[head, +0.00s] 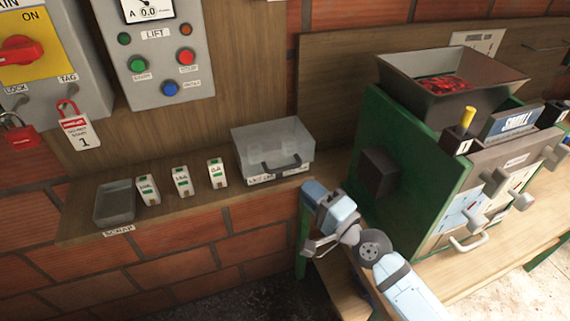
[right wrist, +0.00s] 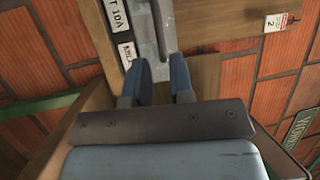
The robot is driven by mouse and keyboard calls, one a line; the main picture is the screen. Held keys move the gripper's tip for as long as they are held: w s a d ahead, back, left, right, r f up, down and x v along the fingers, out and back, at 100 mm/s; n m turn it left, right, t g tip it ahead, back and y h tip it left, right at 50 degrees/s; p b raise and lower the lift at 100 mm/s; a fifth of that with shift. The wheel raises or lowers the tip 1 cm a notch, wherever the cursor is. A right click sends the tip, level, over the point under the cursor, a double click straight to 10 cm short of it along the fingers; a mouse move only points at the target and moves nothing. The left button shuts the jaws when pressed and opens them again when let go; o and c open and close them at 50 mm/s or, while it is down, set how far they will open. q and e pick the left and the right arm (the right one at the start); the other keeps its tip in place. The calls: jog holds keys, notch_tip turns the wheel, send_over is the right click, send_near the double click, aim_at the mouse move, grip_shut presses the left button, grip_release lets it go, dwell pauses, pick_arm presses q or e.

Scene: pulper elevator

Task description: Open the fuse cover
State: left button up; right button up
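The fuse cover (head: 285,137) is a clear grey box lid with a dark handle (head: 281,164) on its front. It sits down on the shelf, above a strip of labels (head: 268,180). My right gripper (head: 310,192) is just right of the cover and below it, apart from the handle in the head view. In the right wrist view its two blue fingers (right wrist: 162,75) stand apart, with a grey bar, likely the handle (right wrist: 158,25), ahead between them. I cannot tell whether they touch it. My left gripper is not in view.
On the shelf (head: 85,222) left of the cover stand several small fuses (head: 182,181) and a grey scrap tray (head: 115,202). A green machine with a hopper (head: 450,88) stands close on the right. A control panel (head: 157,55) hangs above.

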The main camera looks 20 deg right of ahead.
aim_at(285, 168)
jog(key=p+x, duration=0.1)
jog(key=x, duration=0.7)
jog(key=shift+w+a, duration=0.1)
jog(key=shift+w, duration=0.2)
grip_shut()
